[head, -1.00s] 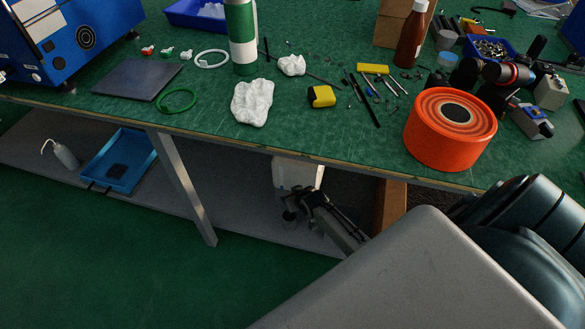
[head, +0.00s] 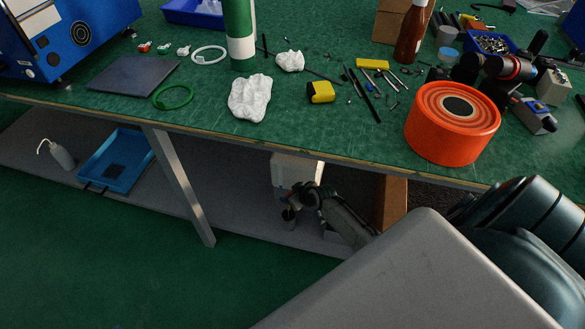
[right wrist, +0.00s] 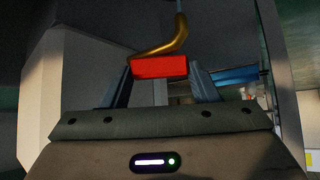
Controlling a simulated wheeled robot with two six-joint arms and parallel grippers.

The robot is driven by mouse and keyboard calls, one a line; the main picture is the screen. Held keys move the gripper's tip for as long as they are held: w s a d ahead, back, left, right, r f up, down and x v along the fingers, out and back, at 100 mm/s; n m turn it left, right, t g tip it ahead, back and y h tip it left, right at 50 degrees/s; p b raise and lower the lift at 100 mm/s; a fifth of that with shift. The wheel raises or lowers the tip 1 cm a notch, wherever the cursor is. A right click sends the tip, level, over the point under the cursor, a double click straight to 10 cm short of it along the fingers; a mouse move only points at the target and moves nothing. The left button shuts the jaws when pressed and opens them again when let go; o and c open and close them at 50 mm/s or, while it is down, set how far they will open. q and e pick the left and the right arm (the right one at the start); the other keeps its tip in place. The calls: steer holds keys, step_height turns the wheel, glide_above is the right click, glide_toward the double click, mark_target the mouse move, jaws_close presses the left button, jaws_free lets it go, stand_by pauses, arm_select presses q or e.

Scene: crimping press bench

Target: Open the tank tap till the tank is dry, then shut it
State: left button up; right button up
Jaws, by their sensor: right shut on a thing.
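The white tank (head: 293,170) hangs under the bench's front edge, partly hidden by the bench top and my right arm. My right gripper (head: 291,205) is just below and in front of it. In the right wrist view, the right gripper (right wrist: 160,72) is shut on the red tap handle (right wrist: 160,67), which sits between its two fingers. A curved brass-coloured piece (right wrist: 176,38) rises from the handle. The tank's pale side shows at the left (right wrist: 85,75). The water level and any flow cannot be made out. My left gripper is not in view.
The bench top (head: 320,135) is above my right arm, with an orange roll (head: 450,145) and white crumpled cloths near its edge. A lower shelf (head: 235,205) holds a blue tray (head: 118,160) and a wash bottle (head: 60,154). A metal leg (head: 182,190) stands left of the tank.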

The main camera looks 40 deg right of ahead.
steer(key=o, duration=0.8)
steer(key=shift+o, duration=0.9)
steer(key=shift+d, duration=0.1)
steer(key=shift+r, duration=0.1)
